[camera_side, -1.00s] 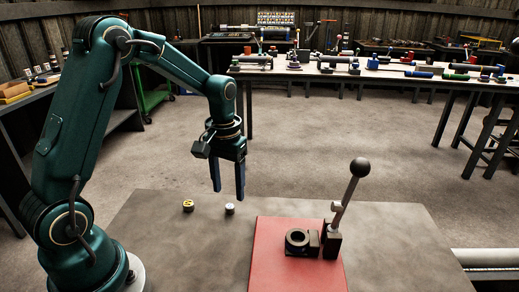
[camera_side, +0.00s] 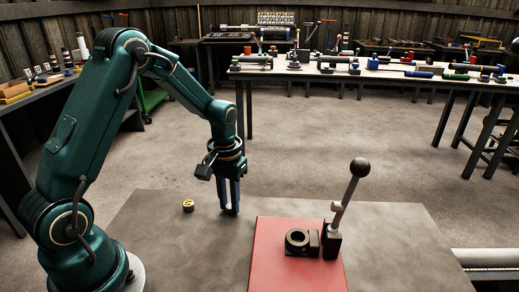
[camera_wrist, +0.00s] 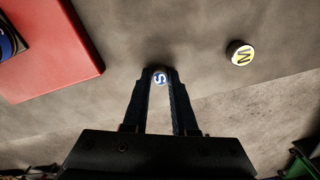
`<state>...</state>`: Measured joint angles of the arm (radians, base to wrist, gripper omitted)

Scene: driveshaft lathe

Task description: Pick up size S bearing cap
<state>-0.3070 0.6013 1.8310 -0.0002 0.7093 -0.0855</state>
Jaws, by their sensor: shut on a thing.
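The size S bearing cap (camera_wrist: 159,78) is a small round piece with a white top and a blue letter S, seen in the wrist view between my fingertips. My gripper (camera_wrist: 160,84) is shut on it, with one finger on each side.
A yellow cap marked M (camera_wrist: 240,53) stands apart on the table, left of my gripper in the side view (camera_side: 188,205). A red plate (camera_side: 275,255) to the right carries a black ring fixture (camera_side: 298,241) and a lever with a ball knob (camera_side: 360,168).

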